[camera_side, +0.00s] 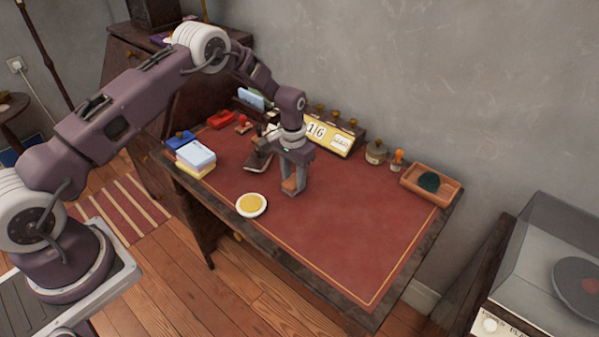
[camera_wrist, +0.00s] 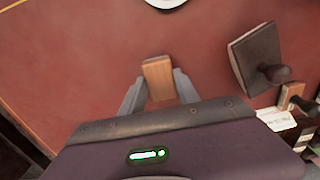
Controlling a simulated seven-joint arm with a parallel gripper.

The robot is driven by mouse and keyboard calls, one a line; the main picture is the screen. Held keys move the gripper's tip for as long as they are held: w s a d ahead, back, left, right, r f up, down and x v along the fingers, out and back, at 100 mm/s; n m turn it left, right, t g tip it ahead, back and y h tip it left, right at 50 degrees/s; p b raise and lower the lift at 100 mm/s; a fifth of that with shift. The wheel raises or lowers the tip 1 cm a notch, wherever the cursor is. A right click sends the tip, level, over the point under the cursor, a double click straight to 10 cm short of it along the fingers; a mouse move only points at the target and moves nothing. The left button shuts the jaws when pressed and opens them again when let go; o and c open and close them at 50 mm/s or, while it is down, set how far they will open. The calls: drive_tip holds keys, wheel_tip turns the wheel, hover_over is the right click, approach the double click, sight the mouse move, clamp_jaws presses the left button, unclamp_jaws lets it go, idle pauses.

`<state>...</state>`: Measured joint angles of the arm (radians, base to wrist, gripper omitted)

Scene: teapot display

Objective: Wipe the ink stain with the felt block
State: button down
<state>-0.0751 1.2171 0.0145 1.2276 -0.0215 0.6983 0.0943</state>
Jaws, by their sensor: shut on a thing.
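My gripper (camera_side: 291,188) is shut on a small tan wooden block, which appears to be the felt block (camera_wrist: 159,77). The block shows upright between both fingers in the wrist view, and a bit of it shows in the side view (camera_side: 289,183). The fingers are low over the red desk top (camera_side: 345,225); I cannot tell whether the block touches it. No felt face is visible on the block. I see no clear ink stain in either view; the patch under the block is hidden.
A dark knobbed blotter (camera_wrist: 250,58) lies close beside my gripper. A white-rimmed yellow dish (camera_side: 251,205) is near the front edge. A calendar box (camera_side: 332,135) stands behind. A tray (camera_side: 447,198) with a dark green lump is at right.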

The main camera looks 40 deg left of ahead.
drive_tip(key=shift+s, duration=1.95)
drive_tip(key=shift+s+r, duration=0.2)
drive_tip(key=shift+r, duration=0.4)
drive_tip(key=shift+s+r, duration=0.15)
drive_tip(key=shift+r, duration=3.35)
